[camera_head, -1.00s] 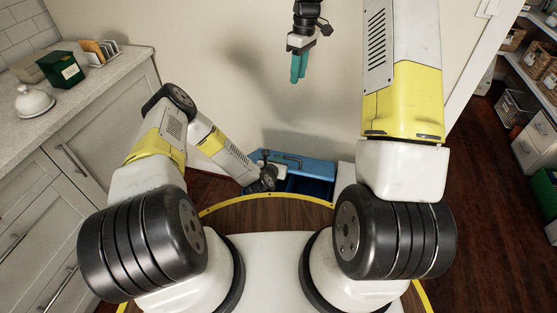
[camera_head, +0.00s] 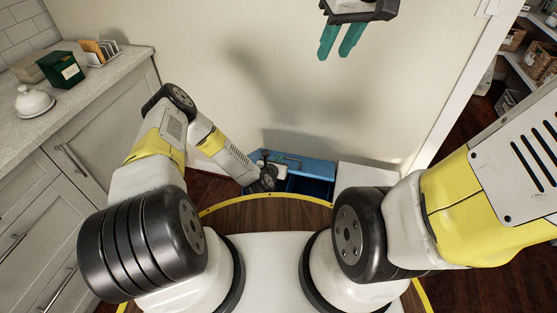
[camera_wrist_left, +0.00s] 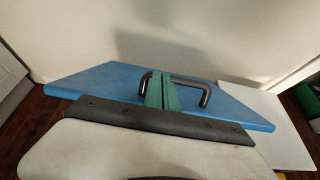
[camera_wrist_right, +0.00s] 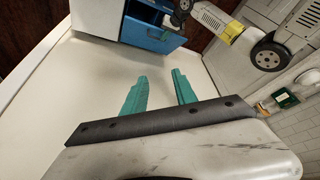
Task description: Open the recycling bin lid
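The blue recycling bin (camera_head: 318,189) stands low against the wall, beyond my base. Its flat blue lid (camera_head: 318,168) carries a dark bar handle (camera_wrist_left: 190,82), clear in the left wrist view. My left gripper (camera_wrist_left: 161,78) is at the handle's left part, its green fingers close together over the bar. In the head view, a darker blue area shows below the lid; whether it is an opening or the front face is unclear. My right gripper (camera_head: 341,42) is open and empty, raised in front of the wall, away from the bin.
A white box-like surface (camera_head: 368,176) stands right beside the bin. A counter with cabinets (camera_head: 90,120) is at the left, bearing a green box (camera_head: 62,70) and a white lidded dish (camera_head: 34,101). Shelves with baskets (camera_head: 540,62) are at the far right.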

